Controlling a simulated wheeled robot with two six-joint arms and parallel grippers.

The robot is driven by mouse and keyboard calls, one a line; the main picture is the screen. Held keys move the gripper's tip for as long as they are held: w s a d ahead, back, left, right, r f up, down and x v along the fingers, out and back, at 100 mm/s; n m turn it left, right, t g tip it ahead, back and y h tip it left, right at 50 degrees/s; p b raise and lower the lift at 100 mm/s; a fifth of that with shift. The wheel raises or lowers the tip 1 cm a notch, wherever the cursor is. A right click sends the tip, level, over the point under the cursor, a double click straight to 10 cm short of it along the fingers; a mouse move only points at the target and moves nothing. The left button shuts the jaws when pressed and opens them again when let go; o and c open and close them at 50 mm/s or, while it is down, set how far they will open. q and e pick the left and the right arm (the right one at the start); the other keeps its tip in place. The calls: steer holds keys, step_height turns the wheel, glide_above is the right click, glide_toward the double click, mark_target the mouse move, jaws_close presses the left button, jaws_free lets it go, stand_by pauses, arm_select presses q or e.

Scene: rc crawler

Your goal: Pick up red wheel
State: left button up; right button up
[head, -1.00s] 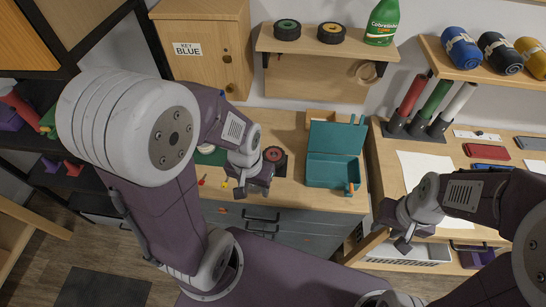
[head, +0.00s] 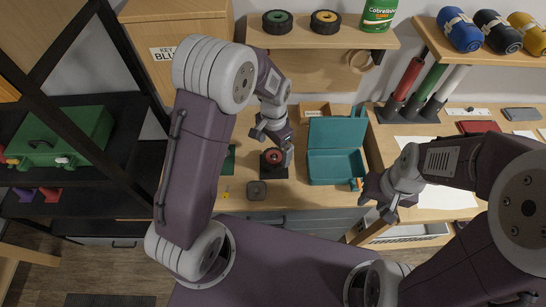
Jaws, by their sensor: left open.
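The red wheel (head: 272,157), a dark tyre with a red hub, sits on the workbench near its front part, left of the teal toolbox. My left gripper (head: 277,145) is open and is right at the wheel, coming from behind and above it. One finger is close to the wheel's right side, and I cannot tell whether it touches. My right gripper (head: 385,203) hangs at the right, away from the wheel, near the front edge of the bench. Its jaw gap is not clear.
The open teal toolbox (head: 335,166) stands right of the wheel. Above is a shelf (head: 345,40) with a green-hub wheel (head: 276,21) and a yellow-hub wheel (head: 325,21). Red, green and white tubes stand at right.

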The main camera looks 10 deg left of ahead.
mark_target(273, 158)
arm_select(q)
steer(key=shift+w+a+f, duration=0.1)
steer(key=shift+a+f, duration=0.15)
steer(key=shift+f, duration=0.05)
steer(key=f, duration=0.2)
steer(key=s+f, duration=0.1)
steer(key=shift+s+d+f+p, duration=0.1)
steer(key=shift+d+f+p, duration=0.2)
steer(key=shift+f+p, duration=0.05)
steer(key=shift+f, duration=0.25)
steer(key=shift+w+a+f, duration=0.15)
steer(key=shift+w+a, duration=0.1)
steer(key=shift+w, duration=0.05)
steer(key=shift+s, duration=0.1)
steer(key=c, duration=1.5)
steer(key=shift+o, duration=0.2)
step_height(273, 158, up, 4)
steer(key=shift+d+r+b, duration=0.15)
steer(key=shift+r+b, duration=0.1)
steer(key=shift+b, duration=0.05)
steer(key=s+d+r, duration=0.1)
steer(key=d+r, duration=0.5)
steer(key=d, duration=0.5)
steer(key=shift+d+r+b, duration=0.25)
steer(key=shift+r+b, duration=0.1)
steer(key=shift+b, duration=0.05)
